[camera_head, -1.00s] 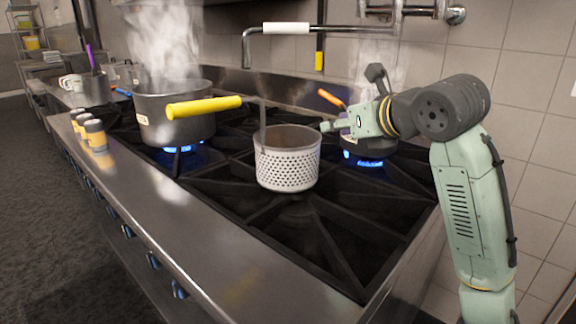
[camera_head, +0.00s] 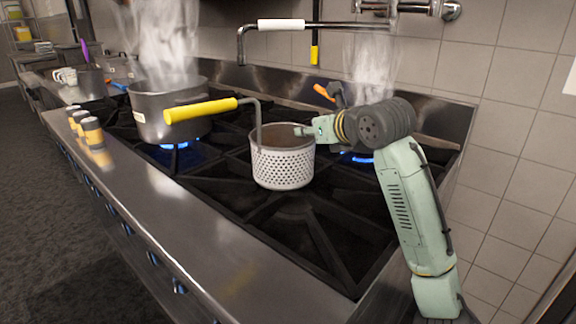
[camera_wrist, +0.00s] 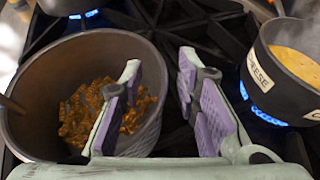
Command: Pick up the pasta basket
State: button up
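The pasta basket (camera_head: 284,166) is a white perforated pot with a bent metal rod and a yellow handle (camera_head: 200,109) reaching up to the left. It stands upright on the stove grate. In the wrist view the basket (camera_wrist: 40,85) is at the left, with brown pasta (camera_wrist: 75,112) inside. My gripper (camera_head: 300,131) is at the basket's right rim. In the wrist view my gripper (camera_wrist: 160,62) is open, its left finger over the basket's inside and its right finger outside, with the rim between them. Contact with the wall cannot be told.
A steaming pot (camera_head: 170,115) stands on a lit burner to the left. A pot labelled CHEESE (camera_wrist: 285,80) is close to my right finger, beside a blue flame (camera_wrist: 262,112). Jars (camera_head: 92,132) line the stove's front edge. A wall faucet (camera_head: 280,26) hangs above.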

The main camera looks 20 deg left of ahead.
grip_shut()
dwell(0.9)
